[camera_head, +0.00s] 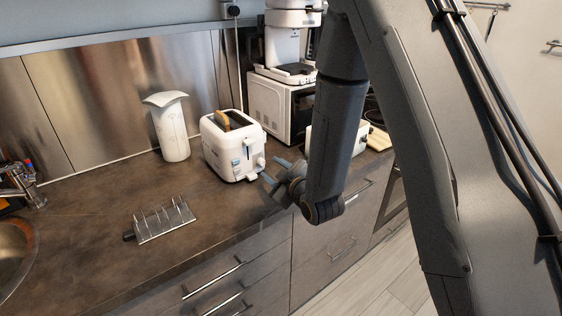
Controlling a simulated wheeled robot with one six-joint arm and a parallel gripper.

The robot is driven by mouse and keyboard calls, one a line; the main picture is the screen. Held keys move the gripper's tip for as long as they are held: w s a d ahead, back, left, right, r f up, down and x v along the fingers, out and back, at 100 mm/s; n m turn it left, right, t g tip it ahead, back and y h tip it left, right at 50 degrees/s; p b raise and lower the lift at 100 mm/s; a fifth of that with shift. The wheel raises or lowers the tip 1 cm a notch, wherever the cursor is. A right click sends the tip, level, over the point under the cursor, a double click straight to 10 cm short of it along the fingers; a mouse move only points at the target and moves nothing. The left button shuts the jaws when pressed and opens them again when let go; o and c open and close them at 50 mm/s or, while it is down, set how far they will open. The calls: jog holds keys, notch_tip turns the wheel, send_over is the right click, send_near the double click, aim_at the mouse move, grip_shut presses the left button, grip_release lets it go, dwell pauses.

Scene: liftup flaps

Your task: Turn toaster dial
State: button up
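A white toaster (226,147) stands upright on the dark countertop, with a slice of bread (222,121) showing in its top slot. Its right-hand end carries the controls (249,155), small pale and bluish parts; I cannot make out which one is the dial. My gripper (270,172) is just to the right of this control end, above the counter's front edge. Its two fingers look spread apart with nothing visible between them. I cannot tell whether a fingertip touches the toaster. My arm comes down from the upper right and hides part of the counter behind it.
A white vase-like container (171,128) stands left of the toaster. A white microwave (280,106) with a coffee machine (291,45) on top stands behind. A second white appliance (361,137) is partly behind my arm. The left counter is mostly clear.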

aim_at(263, 162)
jog(key=shift+s+n, duration=0.35)
jog(key=shift+n, duration=0.25)
jog(key=shift+w+a+f, duration=0.1)
jog(key=shift+w, duration=0.05)
jog(key=p+x, duration=0.2)
jog(key=x, duration=0.5)
jog(key=shift+w+f, duration=0.15)
jog(key=shift+w, duration=0.1)
jog(key=shift+c, duration=0.3)
grip_shut()
